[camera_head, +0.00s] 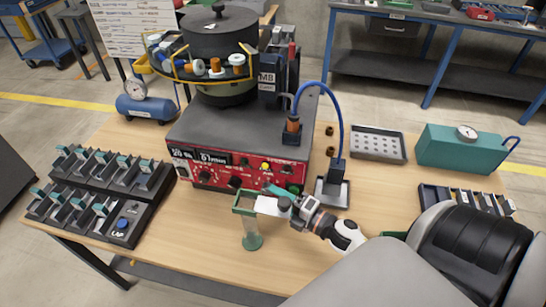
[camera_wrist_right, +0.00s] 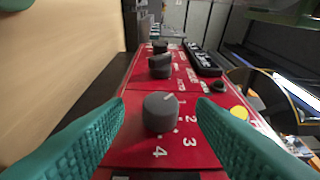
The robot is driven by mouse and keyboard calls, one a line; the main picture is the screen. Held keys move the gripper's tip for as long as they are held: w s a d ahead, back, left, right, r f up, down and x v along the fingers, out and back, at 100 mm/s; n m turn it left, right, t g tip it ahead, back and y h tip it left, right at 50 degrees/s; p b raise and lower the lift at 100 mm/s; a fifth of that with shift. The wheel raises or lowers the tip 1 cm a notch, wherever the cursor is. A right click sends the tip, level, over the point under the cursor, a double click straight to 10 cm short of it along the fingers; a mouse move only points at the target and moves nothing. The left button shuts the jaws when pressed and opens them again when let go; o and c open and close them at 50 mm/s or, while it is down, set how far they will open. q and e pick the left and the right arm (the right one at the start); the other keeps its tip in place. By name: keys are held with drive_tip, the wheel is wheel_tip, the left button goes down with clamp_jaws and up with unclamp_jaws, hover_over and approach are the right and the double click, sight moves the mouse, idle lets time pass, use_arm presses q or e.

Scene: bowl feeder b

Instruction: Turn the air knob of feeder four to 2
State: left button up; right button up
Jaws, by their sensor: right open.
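The feeder (camera_head: 240,135) stands on the wooden table, with a dark bowl on top and a red front panel with knobs. In the right wrist view a dark round knob (camera_wrist_right: 160,112) on the red panel (camera_wrist_right: 120,146) has a scale marked 1, 2, 3 and 4. Its white pointer line is towards the upper right, near the 1. My right gripper (camera_head: 279,195) is at the panel's lower right. Its teal fingers are open on either side of the knob, with visible gaps. Whether this is the air knob is unclear. My left gripper is not in view.
Two more knobs (camera_wrist_right: 160,66) and a yellow button (camera_wrist_right: 239,112) sit on the panel. A green-topped stand (camera_head: 252,241) is close to my right gripper. Bins (camera_head: 120,176) stand left; a grey tray (camera_head: 378,144) and green box (camera_head: 459,151) stand right. Front-centre table is clear.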

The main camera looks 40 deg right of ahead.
drive_tip(key=shift+x, duration=0.85)
drive_tip(key=shift+w+a, duration=0.1)
drive_tip(key=shift+w, duration=0.05)
drive_tip(key=c, duration=1)
drive_tip(key=t+b, duration=0.1)
drive_tip(key=b, duration=0.3)
drive_tip(key=f+m+t+b, duration=0.1)
drive_tip(key=t+b, duration=0.1)
drive_tip(key=b, duration=0.2)
drive_tip(key=shift+f+m+y+b, duration=0.1)
drive_tip(key=shift+m+y+b, duration=0.2)
drive_tip(key=shift+b, duration=0.05)
drive_tip(key=shift+t+b, duration=0.4)
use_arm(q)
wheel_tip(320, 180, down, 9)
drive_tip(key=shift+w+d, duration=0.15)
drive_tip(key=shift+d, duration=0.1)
use_arm(e)
drive_tip(key=shift+r, duration=0.25)
